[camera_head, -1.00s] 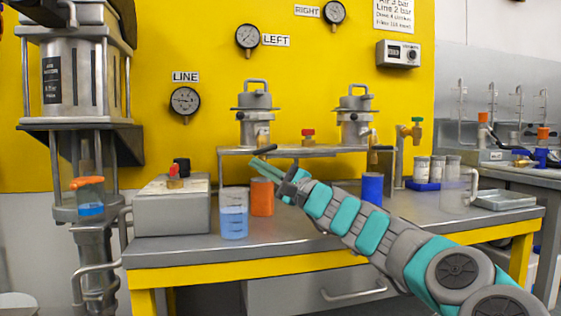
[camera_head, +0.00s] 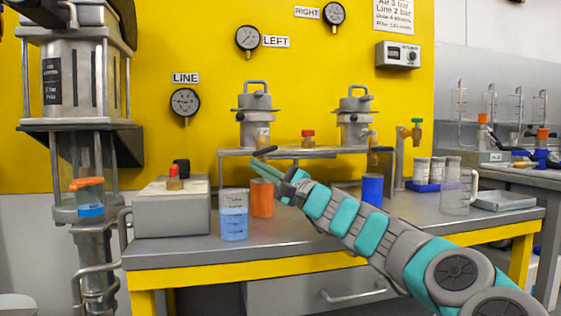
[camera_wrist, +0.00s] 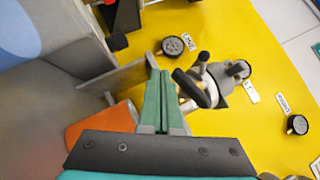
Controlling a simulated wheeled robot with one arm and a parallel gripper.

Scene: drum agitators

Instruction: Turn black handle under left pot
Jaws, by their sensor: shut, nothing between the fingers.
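The left pot (camera_head: 255,112) is a metal vessel with a loop handle on its lid, standing on the grey raised shelf (camera_head: 228,153). A black handle (camera_head: 265,151) sticks out under it at the shelf's edge. In the wrist view the black handle (camera_wrist: 188,88) appears as a dark bar just right of my fingertips. My gripper (camera_head: 254,164) is just below and beside that handle, its green fingers pointing left and up. In the wrist view my gripper (camera_wrist: 158,72) has its fingers together with nothing between them. I cannot tell whether it touches the handle.
An orange cup (camera_head: 262,197) stands right below my gripper, next to a beaker of blue liquid (camera_head: 233,222). A blue cup (camera_head: 372,188) stands behind my arm. The right pot (camera_head: 354,112) and a red-topped valve (camera_head: 308,138) are on the right. A grey box (camera_head: 172,212) sits left.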

